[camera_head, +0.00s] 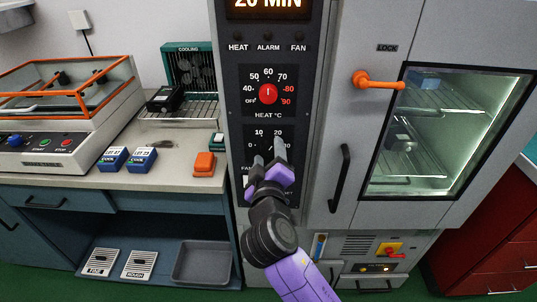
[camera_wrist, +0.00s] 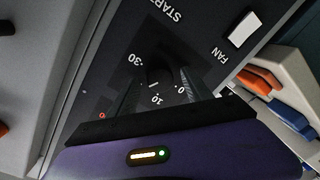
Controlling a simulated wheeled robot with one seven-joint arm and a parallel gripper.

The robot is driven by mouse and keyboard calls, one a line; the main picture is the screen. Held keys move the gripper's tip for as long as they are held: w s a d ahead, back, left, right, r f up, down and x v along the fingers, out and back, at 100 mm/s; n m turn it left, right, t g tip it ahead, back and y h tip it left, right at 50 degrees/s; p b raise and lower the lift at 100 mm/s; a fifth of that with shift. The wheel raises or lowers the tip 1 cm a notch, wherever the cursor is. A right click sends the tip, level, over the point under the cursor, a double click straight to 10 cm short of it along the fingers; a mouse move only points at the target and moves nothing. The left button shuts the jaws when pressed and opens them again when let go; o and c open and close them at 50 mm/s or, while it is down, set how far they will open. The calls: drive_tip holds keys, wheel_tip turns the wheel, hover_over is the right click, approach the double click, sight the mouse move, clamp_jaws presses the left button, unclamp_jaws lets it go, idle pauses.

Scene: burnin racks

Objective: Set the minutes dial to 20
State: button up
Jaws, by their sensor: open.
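The black minutes dial (camera_wrist: 158,70) sits on the dark panel below the red heat dial. In the wrist view the scale shows 0, 10 and 30; a finger hides the 20. In the head view 10 and 20 show above the dial, and a short white line on it seems to lean up and right toward 20. The display (camera_head: 268,5) above reads 20 MIN, its top cut off. My gripper (camera_head: 269,157) is open, its grey fingers on either side of the dial; it also shows in the wrist view (camera_wrist: 157,84). Contact with the dial cannot be told.
The red heat dial (camera_head: 268,94) is just above. A white FAN switch (camera_wrist: 242,30) is beside the minutes dial. A black door handle (camera_head: 341,178) and an orange lock lever (camera_head: 377,80) stick out to the right. A bench (camera_head: 180,170) with blue and orange blocks is at left.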

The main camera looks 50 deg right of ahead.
drive_tip(key=v, duration=0.7)
drive_tip(key=shift+s+a, duration=0.2)
drive_tip(key=shift+s, duration=0.05)
drive_tip(key=w+a+r+n+t+y, duration=0.1)
drive_tip(key=w+a+n+t+y, duration=0.1)
drive_tip(key=w+a+t+y, duration=0.3)
drive_tip(key=s+a+f+n+t+y+p, duration=0.1)
drive_tip(key=s+a+f+n+t+y, duration=0.15)
drive_tip(key=s+a+y, duration=0.4)
drive_tip(key=s+a+m+g+y+p, duration=0.1)
drive_tip(key=s+a+m+g+p, duration=0.1)
drive_tip(key=s, duration=1)
drive_tip(key=s+a+f+m+g+p, duration=0.1)
drive_tip(key=s+a+m+p, duration=0.1)
drive_tip(key=s, duration=1)
drive_tip(key=shift+s+a+f+g+y+p, duration=0.3)
drive_tip(key=shift+a+f+g+y+p, duration=0.1)
drive_tip(key=shift+a, duration=0.1)
